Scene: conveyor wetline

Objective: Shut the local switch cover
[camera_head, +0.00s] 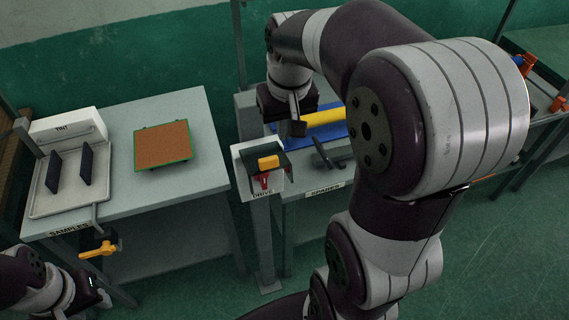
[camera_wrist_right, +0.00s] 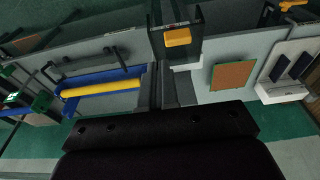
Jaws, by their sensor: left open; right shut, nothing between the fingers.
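The local switch panel (camera_head: 244,163), a pale box labelled DRIVE, stands on a post in the middle of the head view. Its dark cover (camera_head: 284,158) with an orange tab (camera_head: 268,162) stands out above a red switch handle (camera_head: 263,181), which shows uncovered below. In the right wrist view the cover (camera_wrist_right: 175,15) and orange tab (camera_wrist_right: 178,38) are at top centre. My right gripper (camera_head: 297,126) is shut and empty, just above and behind the cover; whether it touches is unclear. My left gripper (camera_head: 94,292) is open at the lower left, far from the panel, and only partly visible.
Behind the switch, the spares table holds a yellow roller (camera_head: 322,118) and dark tools. My right arm hides much.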

